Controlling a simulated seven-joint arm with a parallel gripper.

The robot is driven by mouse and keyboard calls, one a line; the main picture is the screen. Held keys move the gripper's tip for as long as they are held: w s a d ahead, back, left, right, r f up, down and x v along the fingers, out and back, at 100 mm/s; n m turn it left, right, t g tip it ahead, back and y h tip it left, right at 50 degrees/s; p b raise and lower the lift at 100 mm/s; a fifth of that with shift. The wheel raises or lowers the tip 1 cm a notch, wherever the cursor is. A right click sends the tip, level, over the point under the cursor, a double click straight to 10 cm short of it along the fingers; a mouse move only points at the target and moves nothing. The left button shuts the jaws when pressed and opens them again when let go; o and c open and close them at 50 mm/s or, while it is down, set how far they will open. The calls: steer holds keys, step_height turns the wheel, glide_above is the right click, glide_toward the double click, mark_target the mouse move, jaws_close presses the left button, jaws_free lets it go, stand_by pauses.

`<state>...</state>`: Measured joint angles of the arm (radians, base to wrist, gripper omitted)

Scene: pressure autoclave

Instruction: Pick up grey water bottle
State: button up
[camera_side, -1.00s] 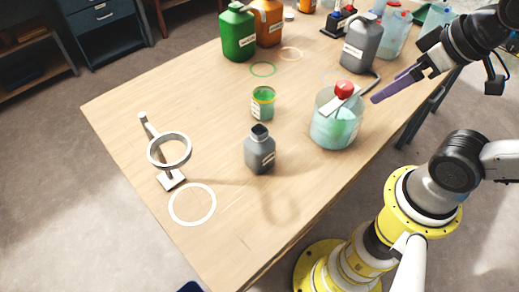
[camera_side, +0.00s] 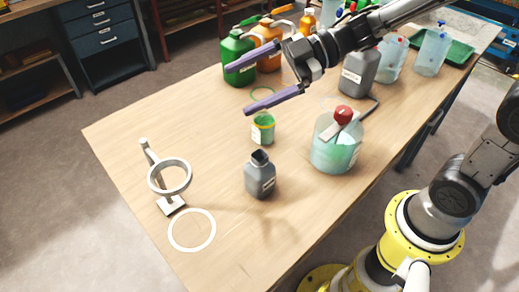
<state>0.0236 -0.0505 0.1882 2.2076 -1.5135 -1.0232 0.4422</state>
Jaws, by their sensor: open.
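A small grey bottle (camera_side: 260,178) with an open top and a white label stands upright on the wooden table, near the front middle. A larger grey jug (camera_side: 357,76) with a white label stands further back at the right. My gripper (camera_side: 240,78) is open, with two long purple fingers pointing left. It is empty. In the picture, its fingers lie above and behind the small grey bottle and the green-lidded jar (camera_side: 263,130). The upper finger crosses in front of the green jug (camera_side: 237,70). My arm passes in front of the top of the larger grey jug.
A clear jar (camera_side: 335,150) with a red knob stands right of the small bottle. A ring stand (camera_side: 168,178) and a white circle (camera_side: 192,230) are at the left. Orange jugs and clear containers crowd the back. The table's left side is mostly clear.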

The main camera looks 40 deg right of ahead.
steer(key=s+f+g, duration=0.1)
steer(key=f, duration=0.1)
steer(key=s+a+f+n+g, duration=0.1)
steer(key=f+g, duration=0.1)
steer(key=f, duration=0.1)
steer(key=s+f+g+y, duration=0.1)
steer(key=f+g, duration=0.1)
steer(key=shift+s+a+f, duration=0.1)
steer(key=shift+a+f, duration=0.1)
steer(key=shift+f, duration=0.05)
steer(key=g, duration=0.1)
glide_above(249, 180)
steer(key=d, duration=0.3)
step_height(249, 180, down, 8)
steer(key=shift+s, duration=0.1)
steer(key=shift+f, duration=0.55)
step_height(249, 180, down, 4)
steer(key=shift+a+r, duration=0.1)
steer(key=shift+r, duration=0.1)
steer(key=shift+x, duration=1.4)
steer(key=shift+r, duration=0.15)
steer(key=shift+c, duration=0.2)
jaws_close()
